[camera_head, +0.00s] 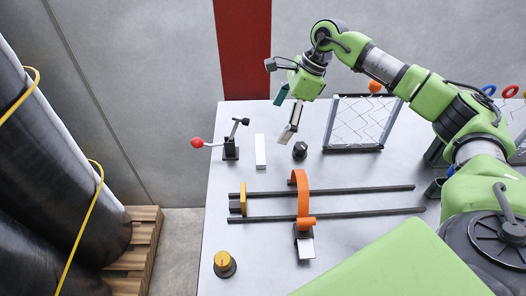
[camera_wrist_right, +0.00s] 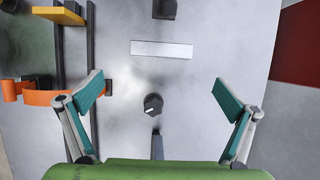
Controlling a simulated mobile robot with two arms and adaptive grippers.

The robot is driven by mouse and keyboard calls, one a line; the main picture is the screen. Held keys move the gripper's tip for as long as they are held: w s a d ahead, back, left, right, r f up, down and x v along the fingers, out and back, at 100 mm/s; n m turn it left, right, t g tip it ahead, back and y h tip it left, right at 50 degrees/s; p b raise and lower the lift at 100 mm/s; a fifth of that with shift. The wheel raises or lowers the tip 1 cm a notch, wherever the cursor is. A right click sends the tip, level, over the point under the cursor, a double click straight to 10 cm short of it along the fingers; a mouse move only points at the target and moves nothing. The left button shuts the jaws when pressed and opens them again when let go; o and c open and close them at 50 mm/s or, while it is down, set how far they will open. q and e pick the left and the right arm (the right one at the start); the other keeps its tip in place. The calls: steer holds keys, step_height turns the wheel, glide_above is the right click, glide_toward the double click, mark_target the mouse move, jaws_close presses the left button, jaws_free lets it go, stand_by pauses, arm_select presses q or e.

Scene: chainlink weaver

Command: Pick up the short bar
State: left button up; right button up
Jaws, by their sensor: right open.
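The short bar (camera_head: 260,151) is a flat white bar lying on the grey table, near its far left part. It also shows in the right wrist view (camera_wrist_right: 161,49), lying crosswise above the middle. My right gripper (camera_head: 287,111) hangs above the table, to the right of the bar and higher up. In the wrist view its teal-padded fingers (camera_wrist_right: 158,92) are spread wide with nothing between them in their grip. The bar lies beyond the fingertips, apart from them. My left gripper is not in view.
A clamp with a red knob (camera_head: 197,142) stands left of the bar, and a black knob (camera_head: 300,151) stands right. Two dark rails (camera_head: 360,189) with an orange arch (camera_head: 302,190) lie in front. A mesh frame (camera_head: 352,148) stands behind right. A yellow-topped knob (camera_head: 224,262) sits front left.

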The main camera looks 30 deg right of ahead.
steer(key=b, duration=0.2)
glide_above(260, 148)
steer(key=s+d, duration=0.2)
steer(key=d, duration=0.1)
step_height(260, 148, down, 5)
steer(key=shift+a+f, duration=0.1)
steer(key=shift+a, duration=0.05)
steer(key=shift+w+f+b, duration=0.2)
steer(key=shift+f+b, duration=0.15)
steer(key=b+x, duration=0.1)
steer(key=x, duration=0.1)
steer(key=b+x, duration=0.1)
steer(key=x, duration=0.1)
steer(key=shift+w+a+f, duration=0.25)
steer(key=shift+w+a, duration=0.05)
steer(key=shift+a, duration=0.05)
steer(key=shift+r, duration=0.1)
steer(key=c, duration=1.5)
steer(key=shift+o, duration=0.2)
steer(key=shift+r, duration=0.15)
step_height(260, 148, up, 18)
steer(key=b, duration=0.1)
steer(key=shift+b, duration=0.4)
